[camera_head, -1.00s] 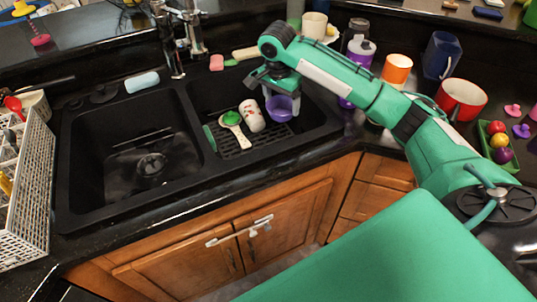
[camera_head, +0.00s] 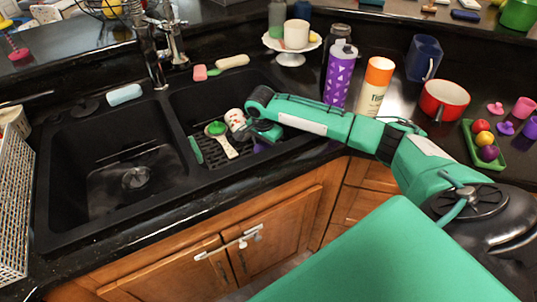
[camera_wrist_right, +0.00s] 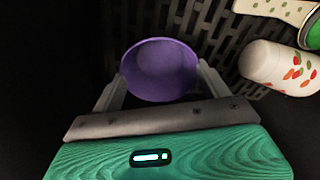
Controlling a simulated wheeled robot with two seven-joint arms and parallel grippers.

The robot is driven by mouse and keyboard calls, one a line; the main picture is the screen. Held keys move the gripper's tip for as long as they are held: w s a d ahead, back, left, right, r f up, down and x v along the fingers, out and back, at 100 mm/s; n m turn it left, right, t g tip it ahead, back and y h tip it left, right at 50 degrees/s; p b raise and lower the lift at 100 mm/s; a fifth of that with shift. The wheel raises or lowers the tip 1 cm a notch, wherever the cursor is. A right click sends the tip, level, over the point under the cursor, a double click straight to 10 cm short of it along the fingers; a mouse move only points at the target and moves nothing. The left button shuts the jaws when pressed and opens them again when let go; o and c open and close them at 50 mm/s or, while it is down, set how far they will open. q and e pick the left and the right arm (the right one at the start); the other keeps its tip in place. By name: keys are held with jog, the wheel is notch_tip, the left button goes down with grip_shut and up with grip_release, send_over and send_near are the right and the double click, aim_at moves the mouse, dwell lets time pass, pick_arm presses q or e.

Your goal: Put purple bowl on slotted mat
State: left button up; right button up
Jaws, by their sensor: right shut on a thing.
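The purple bowl (camera_wrist_right: 160,68) sits between the two fingers of my right gripper (camera_wrist_right: 161,86), which is shut on it. In the head view, only a bit of the purple bowl (camera_head: 258,147) shows below my right gripper (camera_head: 262,136); my arm hides the rest. The black slotted mat (camera_head: 217,161) lies on the floor of the right sink basin. In the wrist view, the slotted mat (camera_wrist_right: 220,32) lies behind and to the right of the bowl. I cannot tell whether the bowl touches the mat. My left gripper is not in view.
A white patterned shaker (camera_head: 236,119) and a pale spoon with a green part (camera_head: 222,139) lie on the mat, left of the gripper. A green item (camera_head: 196,150) is at the mat's left. The basin walls surround them. The left basin (camera_head: 120,170) looks empty.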

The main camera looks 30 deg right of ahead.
notch_tip(320, 180, down, 4)
jog(key=shift+f, duration=0.2)
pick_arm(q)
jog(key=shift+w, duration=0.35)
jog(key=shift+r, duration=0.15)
pick_arm(e)
jog(key=shift+d, duration=0.1)
jog(key=shift+f, duration=0.15)
jog(key=o, duration=0.7)
jog(key=shift+f, duration=0.1)
jog(key=o, duration=0.4)
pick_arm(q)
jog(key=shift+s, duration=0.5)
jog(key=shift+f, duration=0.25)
